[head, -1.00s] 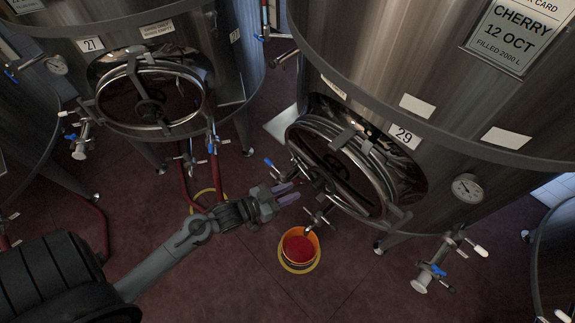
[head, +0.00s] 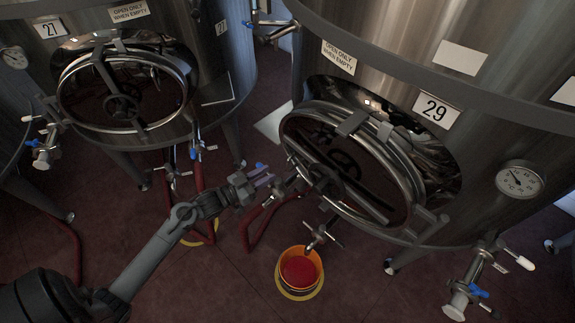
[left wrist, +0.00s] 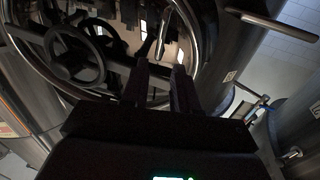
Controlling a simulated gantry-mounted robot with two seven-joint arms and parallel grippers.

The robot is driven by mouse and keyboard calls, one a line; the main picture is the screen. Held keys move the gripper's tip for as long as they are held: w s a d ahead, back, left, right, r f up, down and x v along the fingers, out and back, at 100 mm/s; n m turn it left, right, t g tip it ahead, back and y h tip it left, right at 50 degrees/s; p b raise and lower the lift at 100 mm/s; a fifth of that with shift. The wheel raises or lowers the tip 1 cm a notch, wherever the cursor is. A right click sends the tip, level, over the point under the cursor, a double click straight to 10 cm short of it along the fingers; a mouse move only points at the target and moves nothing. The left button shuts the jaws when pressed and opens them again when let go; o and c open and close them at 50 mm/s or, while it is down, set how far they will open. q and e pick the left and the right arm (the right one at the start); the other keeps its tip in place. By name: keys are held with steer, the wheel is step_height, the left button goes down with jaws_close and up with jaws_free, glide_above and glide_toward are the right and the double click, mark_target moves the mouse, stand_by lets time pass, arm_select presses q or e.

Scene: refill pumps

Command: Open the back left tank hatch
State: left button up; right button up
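Tank 27's round hatch (head: 75,95), with a dark handwheel and crossbar, is at the left in the head view. Tank 29's round hatch (head: 300,115), with a similar handwheel, is nearer, right of the middle. Both look shut. My left gripper (head: 264,174) is between the two tanks, just left of tank 29's hatch and its lower fittings. In the left wrist view my left gripper (left wrist: 166,78) has its two dark fingers apart, with nothing visibly held. A round hatch with a handwheel (left wrist: 75,55) is close in front of it. My right gripper is not in view.
An orange bucket of red liquid (head: 300,270) stands on the floor below tank 29's hatch. Red hoses (head: 265,220) lie between the tanks. Valves (head: 475,280) and a round gauge (head: 519,179) stick out from tank 29. Open floor (head: 215,285) is in front.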

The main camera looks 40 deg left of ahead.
mark_target(288, 163)
arm_select(q)
steer(key=b+x, duration=0.1)
steer(key=x, duration=0.8)
jaws_close()
